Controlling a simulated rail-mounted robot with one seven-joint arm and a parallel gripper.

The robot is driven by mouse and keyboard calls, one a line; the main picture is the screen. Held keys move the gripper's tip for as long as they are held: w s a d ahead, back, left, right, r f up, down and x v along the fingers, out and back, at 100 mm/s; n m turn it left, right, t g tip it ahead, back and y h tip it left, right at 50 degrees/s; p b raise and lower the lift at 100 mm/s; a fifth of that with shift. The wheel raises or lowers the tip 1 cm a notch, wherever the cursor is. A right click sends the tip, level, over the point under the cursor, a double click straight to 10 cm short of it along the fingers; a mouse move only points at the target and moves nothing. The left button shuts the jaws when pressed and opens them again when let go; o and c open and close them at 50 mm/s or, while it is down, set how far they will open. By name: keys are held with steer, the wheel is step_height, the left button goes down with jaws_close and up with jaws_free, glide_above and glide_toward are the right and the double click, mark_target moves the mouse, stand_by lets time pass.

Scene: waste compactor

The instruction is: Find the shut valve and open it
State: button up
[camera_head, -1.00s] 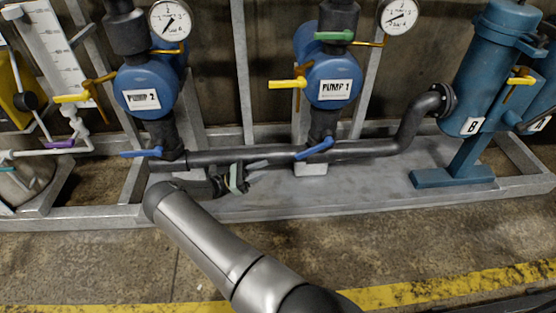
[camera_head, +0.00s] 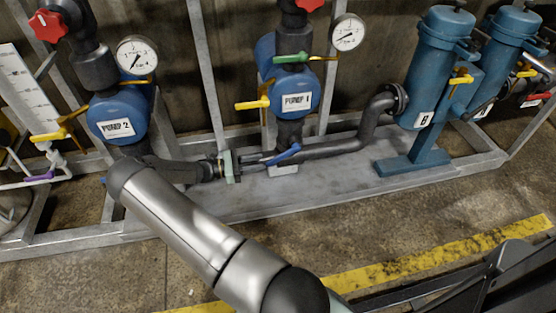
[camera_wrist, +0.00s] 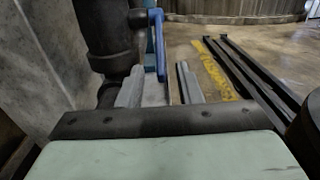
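The Pump 1 blue lever (camera_head: 283,155) sits low on the dark pipe below the blue Pump 1 body (camera_head: 292,92), slanted to the pipe. My gripper (camera_head: 260,159) is just left of this lever, fingers pointing right. In the wrist view my gripper (camera_wrist: 160,78) is open, and the blue lever (camera_wrist: 157,45) appears in line with the gap between the fingers; I cannot tell whether it is inside. My arm hides most of Pump 2's lower valve.
Blue filter vessels (camera_head: 424,70) with yellow handles stand at the right. A metal skid frame (camera_head: 330,200) runs along the floor. Grey uprights (camera_head: 205,70) stand behind the pumps. A yellow floor stripe (camera_head: 440,260) lies in front on open floor. Gauges (camera_head: 138,55) sit above the pumps.

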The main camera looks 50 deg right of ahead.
mark_target(278, 161)
steer(key=b+x, duration=0.1)
steer(key=x, duration=0.7)
jaws_close()
